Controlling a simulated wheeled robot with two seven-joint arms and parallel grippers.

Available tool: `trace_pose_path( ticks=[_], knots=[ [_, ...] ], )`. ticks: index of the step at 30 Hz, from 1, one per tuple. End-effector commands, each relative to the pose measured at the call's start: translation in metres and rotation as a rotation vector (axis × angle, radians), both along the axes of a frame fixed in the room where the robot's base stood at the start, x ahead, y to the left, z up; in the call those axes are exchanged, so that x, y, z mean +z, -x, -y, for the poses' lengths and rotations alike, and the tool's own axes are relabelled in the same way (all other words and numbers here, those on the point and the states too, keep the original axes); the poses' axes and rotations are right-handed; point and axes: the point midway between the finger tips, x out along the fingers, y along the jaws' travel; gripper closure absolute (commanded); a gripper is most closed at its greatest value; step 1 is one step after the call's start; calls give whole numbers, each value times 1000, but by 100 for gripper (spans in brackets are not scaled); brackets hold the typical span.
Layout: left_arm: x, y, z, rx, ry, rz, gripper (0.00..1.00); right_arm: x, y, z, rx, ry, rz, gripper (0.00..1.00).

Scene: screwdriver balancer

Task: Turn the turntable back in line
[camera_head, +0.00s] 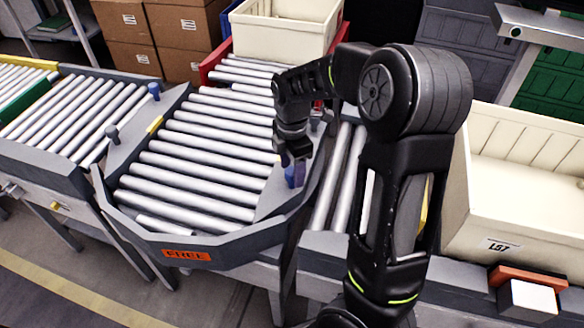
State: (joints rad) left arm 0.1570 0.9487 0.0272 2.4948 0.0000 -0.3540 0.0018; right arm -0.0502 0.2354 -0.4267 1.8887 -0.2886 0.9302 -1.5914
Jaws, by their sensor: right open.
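The turntable (190,165) is a grey roller deck in the middle. Its rollers lie at a clear angle to those of the left conveyor (75,110) and the right conveyor (340,180). An orange plate reading FREE (187,254) is on the front frame. A blue post (295,178) stands on the deck's right corner plate, and another blue-topped post (154,90) is at the back left. My right gripper (292,158) is open, pointing down at the right blue post. Whether its fingers straddle or touch the post, I cannot tell. My left gripper is not in view.
A cream bin (285,30) sits behind the turntable on a red-sided conveyor (215,68). Cardboard boxes (185,35) are stacked behind. My right arm hides part of the right conveyor.

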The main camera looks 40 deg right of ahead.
Motion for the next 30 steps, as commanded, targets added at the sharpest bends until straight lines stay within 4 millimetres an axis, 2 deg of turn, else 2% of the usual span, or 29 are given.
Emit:
trace_pose_path(
  ticks=[9, 30],
  knots=[
    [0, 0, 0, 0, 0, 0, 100, -4, 0, 0, 0, 0, -1, 45],
    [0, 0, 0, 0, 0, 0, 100, -3, 0, 0, 0, 0, 0, 100]
  ],
)
